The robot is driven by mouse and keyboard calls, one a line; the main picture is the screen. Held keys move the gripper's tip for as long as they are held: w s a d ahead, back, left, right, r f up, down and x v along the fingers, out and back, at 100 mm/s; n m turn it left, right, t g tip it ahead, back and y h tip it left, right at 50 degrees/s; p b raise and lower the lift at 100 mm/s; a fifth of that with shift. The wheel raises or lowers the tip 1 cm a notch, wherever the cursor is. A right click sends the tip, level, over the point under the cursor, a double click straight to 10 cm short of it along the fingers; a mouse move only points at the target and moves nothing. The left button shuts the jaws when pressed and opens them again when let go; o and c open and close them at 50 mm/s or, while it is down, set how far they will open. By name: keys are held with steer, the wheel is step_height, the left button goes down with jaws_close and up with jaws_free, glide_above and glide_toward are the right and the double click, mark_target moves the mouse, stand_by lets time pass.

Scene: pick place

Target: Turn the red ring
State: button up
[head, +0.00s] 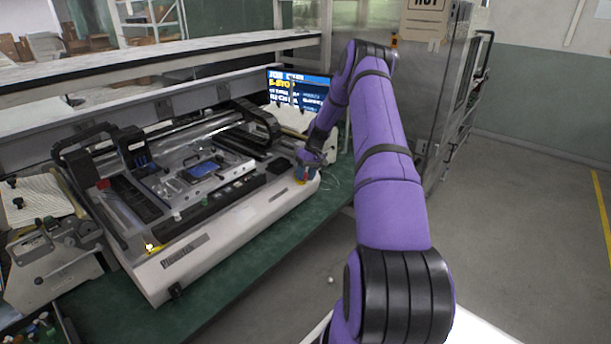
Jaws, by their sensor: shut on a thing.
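My purple arm reaches away to the right front corner of a white bench machine (228,237). My gripper (303,174) is small and far off there, pointing down at the machine's top edge. It is shut on the red ring (299,180), of which only a bit of red shows beside a yellow patch. The fingers and wrist hide most of the ring, and how far it is turned cannot be told.
A blue screen (299,90) stands behind the gripper. A grey metal cabinet (420,90) stands close to the right of my arm. A green bench (245,262) bears the machine. Another small red part (103,184) shows at the machine's left. The floor (520,220) at right is clear.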

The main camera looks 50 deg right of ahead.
steer(key=o, duration=0.9)
steer(key=v, duration=1)
steer(key=shift+d+r, duration=0.15)
steer(key=shift+r, duration=0.2)
